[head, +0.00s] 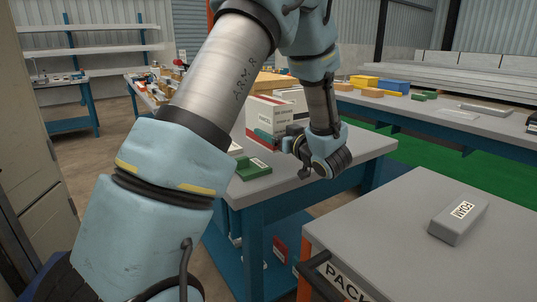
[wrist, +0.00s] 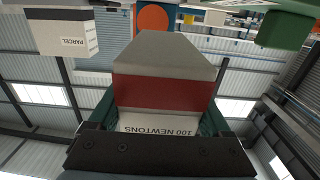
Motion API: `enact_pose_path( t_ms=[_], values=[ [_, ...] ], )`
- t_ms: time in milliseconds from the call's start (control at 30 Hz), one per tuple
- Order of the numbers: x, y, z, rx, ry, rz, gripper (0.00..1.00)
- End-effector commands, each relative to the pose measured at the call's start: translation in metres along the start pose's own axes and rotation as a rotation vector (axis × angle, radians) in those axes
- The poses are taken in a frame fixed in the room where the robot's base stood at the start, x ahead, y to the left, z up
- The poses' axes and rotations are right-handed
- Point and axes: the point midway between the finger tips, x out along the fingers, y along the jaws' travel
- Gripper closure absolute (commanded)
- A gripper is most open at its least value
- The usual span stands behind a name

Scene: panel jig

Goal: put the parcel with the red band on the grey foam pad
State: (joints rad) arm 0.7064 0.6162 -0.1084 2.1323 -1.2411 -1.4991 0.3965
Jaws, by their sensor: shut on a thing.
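My gripper (head: 268,140) is over the near worktable in the head view, its jaws pointing left. The wrist view shows my gripper (wrist: 160,118) shut on the parcel with the red band (wrist: 163,92), a grey block with a wide dark red band. The parcel sits between the green fingers, close to the palm plate. In the head view I cannot make it out clearly behind the wrist and fingers. The grey foam pad (head: 458,219), a flat block marked FOAM, lies on the grey cart top at right, well apart from my gripper. Its top is bare except for the label.
A white box marked PARCEL (head: 268,113) stands on the worktable (head: 355,150) beside my gripper; a PARCEL box (wrist: 65,36) also shows in the wrist view. A green box (head: 253,169) lies at the table's near edge. The cart top (head: 390,220) is clear around the pad.

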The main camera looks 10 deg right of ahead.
Motion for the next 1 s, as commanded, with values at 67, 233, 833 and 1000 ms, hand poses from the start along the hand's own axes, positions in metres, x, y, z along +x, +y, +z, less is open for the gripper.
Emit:
enact_pose_path(
  t_ms=[67,233,833,1000],
  values=[
    [0.000,0.000,0.010,0.002,0.001,0.000,0.95],
    [0.000,0.000,0.022,0.001,0.001,0.000,0.95],
    [0.000,0.000,0.057,-0.002,0.003,0.000,0.95],
    [0.000,0.000,0.057,-0.001,0.001,0.000,0.03]
  ],
)
